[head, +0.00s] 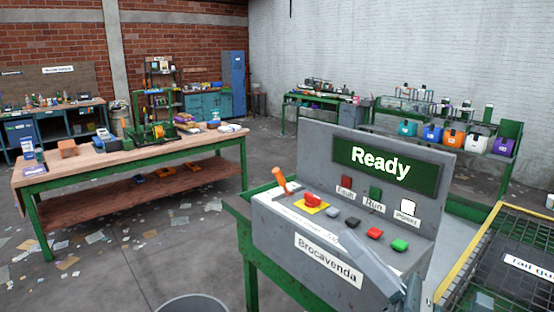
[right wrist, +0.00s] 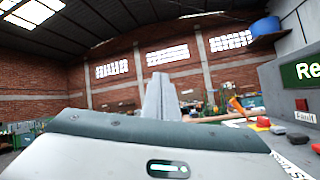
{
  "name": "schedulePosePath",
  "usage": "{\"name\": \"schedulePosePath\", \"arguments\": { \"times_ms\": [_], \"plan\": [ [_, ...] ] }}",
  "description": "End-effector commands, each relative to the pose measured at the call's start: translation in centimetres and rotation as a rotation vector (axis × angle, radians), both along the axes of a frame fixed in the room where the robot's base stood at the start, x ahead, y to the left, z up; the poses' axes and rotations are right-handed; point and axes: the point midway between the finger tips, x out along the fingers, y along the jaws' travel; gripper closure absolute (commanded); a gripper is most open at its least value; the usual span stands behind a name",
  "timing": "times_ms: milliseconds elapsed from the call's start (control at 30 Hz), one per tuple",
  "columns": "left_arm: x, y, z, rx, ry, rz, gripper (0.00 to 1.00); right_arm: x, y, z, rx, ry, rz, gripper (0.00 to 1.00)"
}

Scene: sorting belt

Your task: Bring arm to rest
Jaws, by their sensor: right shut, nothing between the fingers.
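My right gripper (head: 352,240) is in front of a grey control console (head: 262,225) labelled Brocavenda, at the lower right of the head view. Its grey fingers are together with nothing between them, and they also show shut in the right wrist view (right wrist: 160,98). The fingers overlap the console's front edge in the picture; I cannot tell whether they touch it. The console has an orange lever (head: 281,181), a red mushroom button (head: 313,200) on yellow, and grey, black, red and green buttons (head: 399,245). Its screen (head: 386,168) reads Ready. My left gripper is not in view.
A caged belt section (head: 484,245) with a yellow edge stands right of the console. A wooden workbench (head: 110,158) with tools stands at the left. A round grey bin (head: 193,303) is at the bottom. Open floor with scattered papers lies between bench and console.

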Motion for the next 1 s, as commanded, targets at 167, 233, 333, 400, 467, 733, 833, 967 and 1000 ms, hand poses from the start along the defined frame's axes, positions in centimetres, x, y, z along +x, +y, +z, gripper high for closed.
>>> {"name": "schedulePosePath", "arguments": {
  "times_ms": [167,233,333,400,467,733,833,967,1000],
  "plan": [
    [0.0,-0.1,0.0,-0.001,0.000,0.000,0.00,3.0,-5.9,-5.1,0.524,0.432,-0.074,1.00],
    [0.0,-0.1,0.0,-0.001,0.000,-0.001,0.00,3.6,-8.2,-8.6,0.724,0.597,-0.117,1.00],
    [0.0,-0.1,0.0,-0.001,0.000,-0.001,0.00,3.6,-10.9,-14.4,0.984,0.808,-0.191,1.00],
    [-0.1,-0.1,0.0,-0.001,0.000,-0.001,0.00,2.9,-12.3,-18.6,1.147,0.938,-0.248,1.00],
    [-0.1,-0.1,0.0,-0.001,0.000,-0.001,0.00,1.8,-13.2,-22.1,1.278,1.039,-0.301,1.00],
    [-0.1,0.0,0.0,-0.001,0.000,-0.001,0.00,-6.9,-14.0,-36.6,1.800,1.423,-0.593,1.00],
    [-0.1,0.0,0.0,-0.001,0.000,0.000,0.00,-11.0,-13.5,-40.5,1.954,1.527,-0.715,1.00],
    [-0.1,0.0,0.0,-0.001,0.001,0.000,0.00,-15.4,-12.5,-43.8,2.098,1.620,-0.849,1.00],
    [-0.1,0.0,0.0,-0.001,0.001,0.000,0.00,-16.6,-12.2,-44.5,2.131,1.641,-0.885,1.00]
  ]
}}
